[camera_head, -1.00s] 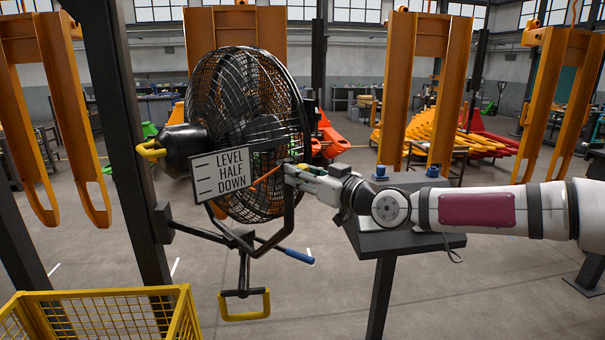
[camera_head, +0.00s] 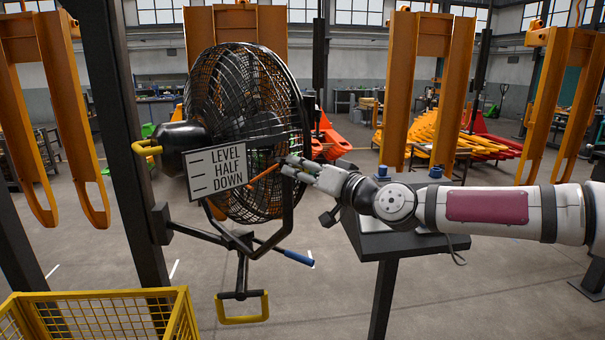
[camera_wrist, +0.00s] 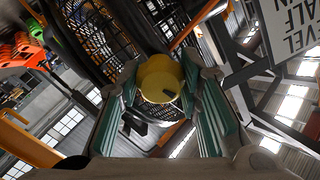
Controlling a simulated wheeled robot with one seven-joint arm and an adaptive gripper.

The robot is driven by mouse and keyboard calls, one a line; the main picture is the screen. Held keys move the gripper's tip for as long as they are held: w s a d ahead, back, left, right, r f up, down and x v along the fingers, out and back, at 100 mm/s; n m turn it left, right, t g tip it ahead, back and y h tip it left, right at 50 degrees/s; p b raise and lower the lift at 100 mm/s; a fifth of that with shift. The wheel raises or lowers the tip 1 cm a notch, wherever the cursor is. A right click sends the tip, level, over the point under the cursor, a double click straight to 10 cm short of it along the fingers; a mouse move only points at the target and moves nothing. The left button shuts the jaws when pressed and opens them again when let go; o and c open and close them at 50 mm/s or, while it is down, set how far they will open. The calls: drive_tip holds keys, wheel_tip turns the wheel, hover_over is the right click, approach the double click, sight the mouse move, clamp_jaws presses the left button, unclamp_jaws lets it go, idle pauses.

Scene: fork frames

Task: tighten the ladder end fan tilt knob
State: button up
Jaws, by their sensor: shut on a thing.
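The black caged fan (camera_head: 235,130) hangs on a yoke at the left post in the head view. In the wrist view a round yellow knob (camera_wrist: 160,75) sits between the green-padded fingers of my gripper (camera_wrist: 163,90), which is shut on it. The same gripper (camera_head: 287,168) reaches in from the right to the fan's yoke in the head view, where the knob is hidden by the fingers. A sign (camera_head: 216,170) reading LEVEL, HALF, DOWN stands in front of the fan, with an orange pointer (camera_head: 264,176) beside it.
A blue-ended bar (camera_head: 299,258) and a yellow handle (camera_head: 242,310) hang below the fan. A dark stand (camera_head: 420,240) is under my arm. A yellow wire basket (camera_head: 100,312) is at lower left. Orange forks stand behind; open floor lies between.

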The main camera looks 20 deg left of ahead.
drive_tip(key=m, duration=0.6)
drive_tip(key=shift+w+m, duration=0.1)
drive_tip(key=shift+m, duration=0.2)
drive_tip(key=shift+m+p, duration=0.55)
drive_tip(key=shift+m, duration=2.05)
drive_tip(key=shift+d, duration=0.1)
drive_tip(key=shift+f, duration=0.1)
drive_tip(key=o, duration=1.2)
drive_tip(key=shift+d, duration=0.1)
drive_tip(key=v, duration=1.1)
drive_tip(key=shift+s+d, duration=0.25)
drive_tip(key=shift+d, duration=0.1)
